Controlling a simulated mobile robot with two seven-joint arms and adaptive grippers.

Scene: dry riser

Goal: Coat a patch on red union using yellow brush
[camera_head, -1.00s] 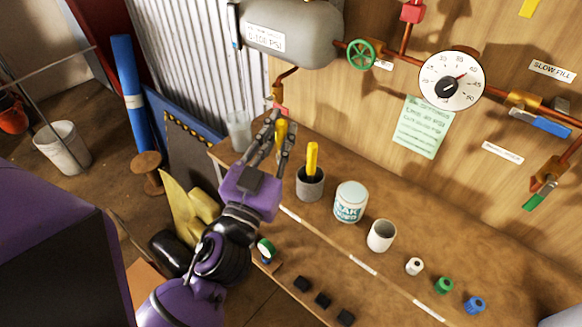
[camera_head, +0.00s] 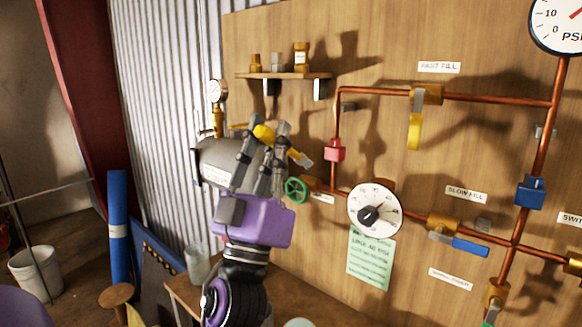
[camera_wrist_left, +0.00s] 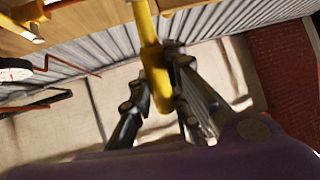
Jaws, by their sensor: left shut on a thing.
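My left gripper (camera_head: 266,138) is shut on the yellow brush (camera_head: 263,132) and holds it up in front of the board. The brush lies tilted across the fingers, its pale tip pointing down to the right. Its yellow handle also shows between the fingers in the left wrist view (camera_wrist_left: 150,55). The red union (camera_head: 335,150) is a red block on the copper pipe, to the right of the brush tip. A visible gap in the picture separates tip and union; the depth between them is hard to tell. My right gripper is not in view.
A grey tank (camera_head: 215,165) and green handwheel (camera_head: 297,190) are behind and beside the gripper. A dial gauge (camera_head: 375,210) sits below right of the union. A small shelf (camera_head: 285,76) with fittings is above. A blue union (camera_head: 530,192) is farther right.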

